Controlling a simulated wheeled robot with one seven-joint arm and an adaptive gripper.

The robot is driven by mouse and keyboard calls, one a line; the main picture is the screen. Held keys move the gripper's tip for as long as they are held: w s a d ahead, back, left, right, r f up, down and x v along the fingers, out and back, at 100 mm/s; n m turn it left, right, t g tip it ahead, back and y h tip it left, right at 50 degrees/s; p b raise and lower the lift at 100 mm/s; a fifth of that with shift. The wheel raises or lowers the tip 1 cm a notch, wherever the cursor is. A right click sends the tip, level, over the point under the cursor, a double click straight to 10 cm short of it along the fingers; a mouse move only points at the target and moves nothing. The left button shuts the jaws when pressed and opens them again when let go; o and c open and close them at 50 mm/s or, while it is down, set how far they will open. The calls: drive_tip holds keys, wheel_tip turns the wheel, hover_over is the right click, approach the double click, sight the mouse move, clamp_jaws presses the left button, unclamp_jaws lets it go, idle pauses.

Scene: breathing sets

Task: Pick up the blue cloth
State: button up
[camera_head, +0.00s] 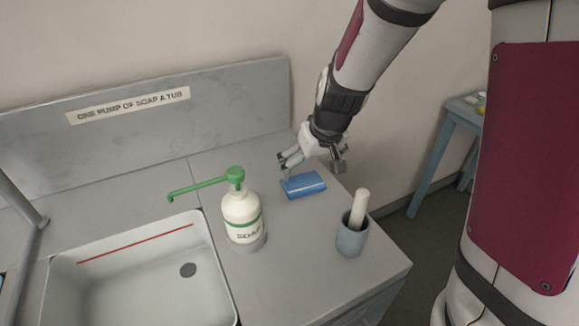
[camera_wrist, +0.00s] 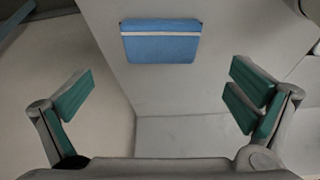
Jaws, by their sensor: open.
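The blue cloth (camera_head: 303,185) lies folded on the grey counter, between the soap bottle and the mortar. It has a pale stripe near one edge, which shows in the wrist view (camera_wrist: 160,42). My gripper (camera_head: 312,168) is above the counter, just behind the cloth in the head view. In the wrist view my gripper (camera_wrist: 160,95) is open with wide-spread fingers and nothing between them. The cloth is apart from both fingers there, at the top centre of the picture.
A white soap bottle (camera_head: 243,215) with a green pump stands left of the cloth, beside a white sink (camera_head: 150,275). A blue-grey mortar (camera_head: 351,240) with a pale pestle (camera_head: 359,205) stands right, near the counter edge. A grey backsplash (camera_head: 150,110) rises behind. A blue table (camera_head: 455,125) stands farther right.

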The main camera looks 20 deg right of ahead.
sight(304, 181)
drive_tip(key=b+x, duration=0.2)
drive_tip(key=x, duration=0.6)
drive_tip(key=shift+w+f+b, duration=0.1)
drive_tip(key=shift+f+b, duration=0.05)
drive_tip(key=shift+b, duration=0.15)
drive_tip(key=shift+c, duration=0.2)
drive_tip(key=c, duration=0.9)
